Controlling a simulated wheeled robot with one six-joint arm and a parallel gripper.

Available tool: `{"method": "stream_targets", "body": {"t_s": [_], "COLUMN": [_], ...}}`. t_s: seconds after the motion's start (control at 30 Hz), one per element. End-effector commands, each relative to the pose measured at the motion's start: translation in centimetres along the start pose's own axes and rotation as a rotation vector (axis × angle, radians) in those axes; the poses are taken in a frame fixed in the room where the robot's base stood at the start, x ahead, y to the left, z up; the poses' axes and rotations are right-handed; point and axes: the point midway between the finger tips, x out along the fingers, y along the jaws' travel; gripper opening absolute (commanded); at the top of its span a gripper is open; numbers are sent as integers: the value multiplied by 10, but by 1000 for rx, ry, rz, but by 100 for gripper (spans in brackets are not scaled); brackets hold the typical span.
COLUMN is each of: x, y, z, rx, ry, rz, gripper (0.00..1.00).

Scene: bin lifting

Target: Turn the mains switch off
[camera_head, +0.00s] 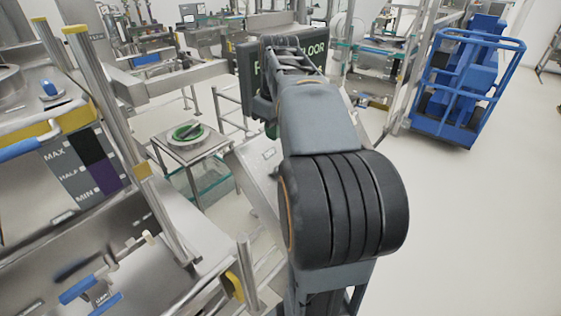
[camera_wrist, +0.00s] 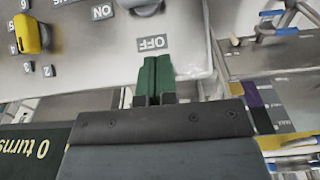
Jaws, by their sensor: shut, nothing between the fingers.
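The switch panel fills the upper part of the wrist view, with its lettering upside down. A grey rotary knob (camera_wrist: 143,5) sits at the top edge, partly cut off, beside an ON label (camera_wrist: 102,12) and an OFF label (camera_wrist: 152,43). Which way the knob points is unclear. My gripper (camera_wrist: 154,62) has green fingers that are shut and empty. Their tips are just below the OFF label in the picture, apart from the knob; whether they touch the panel I cannot tell. In the head view my arm hides most of the panel.
A yellow knob (camera_wrist: 31,34) with a numbered scale is at the left of the panel. In the head view, a small steel table (camera_head: 208,146) stands left of my arm, steel machinery with blue handles (camera_head: 78,290) fills the left, and a blue lift (camera_head: 470,85) stands right. The right floor is clear.

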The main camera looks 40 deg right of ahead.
Motion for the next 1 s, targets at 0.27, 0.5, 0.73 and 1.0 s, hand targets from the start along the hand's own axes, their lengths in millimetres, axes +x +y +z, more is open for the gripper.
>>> {"method": "stream_targets", "body": {"t_s": [0.27, 0.5, 0.73, 1.0], "x": [52, 71, 79, 80], "y": [0, 0, 0, 0], "z": [0, 20, 28, 28], "rx": [0, 1, 0, -1], "ry": [-1, 0, 1, 1], "rz": [-1, 1, 1, 1], "gripper": [0, 0, 0, 0]}}
